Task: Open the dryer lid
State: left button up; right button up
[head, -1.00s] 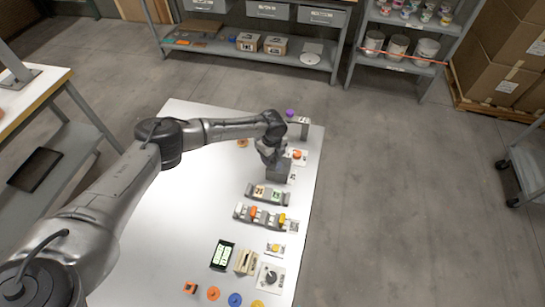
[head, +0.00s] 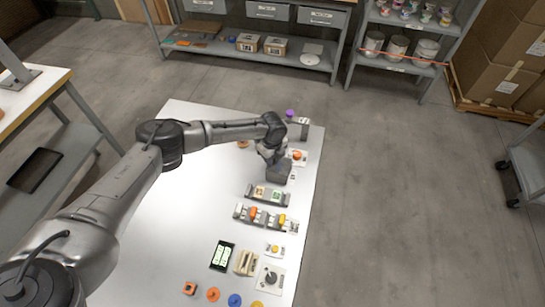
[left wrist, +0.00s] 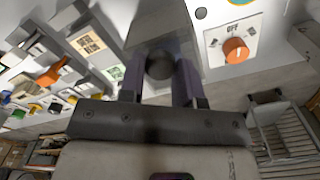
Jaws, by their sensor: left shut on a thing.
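The dryer is a small grey box (head: 280,174) near the right edge of the white table in the head view. In the left wrist view its flat grey lid (left wrist: 158,22) fills the upper middle, with a dark round knob (left wrist: 160,66) on it. My left gripper (head: 272,157) is at the box from above. In the left wrist view the fingers of my left gripper (left wrist: 160,80) are on either side of the knob and shut on it. The arm hides part of the box, and I cannot tell how far the lid is raised. My right gripper is not in view.
An orange knob on an OFF plate (left wrist: 235,50) is right beside the dryer. Small racks with coloured blocks (head: 260,215) stand nearer on the table. A grey stand with a purple top (head: 299,127) is behind. The white table's left part is clear.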

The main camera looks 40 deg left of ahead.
pick_arm(q)
jog(key=shift+a, duration=0.15)
grip_shut()
jog(key=s+a+p, duration=0.1)
jog(key=s+a, duration=0.2)
jog(key=a, duration=0.4)
jog(key=shift+s+a+p, duration=0.25)
jog(key=shift+s+p, duration=0.05)
jog(key=shift+p, duration=0.1)
jog(key=o, duration=1)
grip_release()
jog(key=shift+r, duration=0.1)
notch_tip(320, 180, up, 14)
jog(key=shift+f+p, duration=0.2)
jog(key=shift+p, duration=0.25)
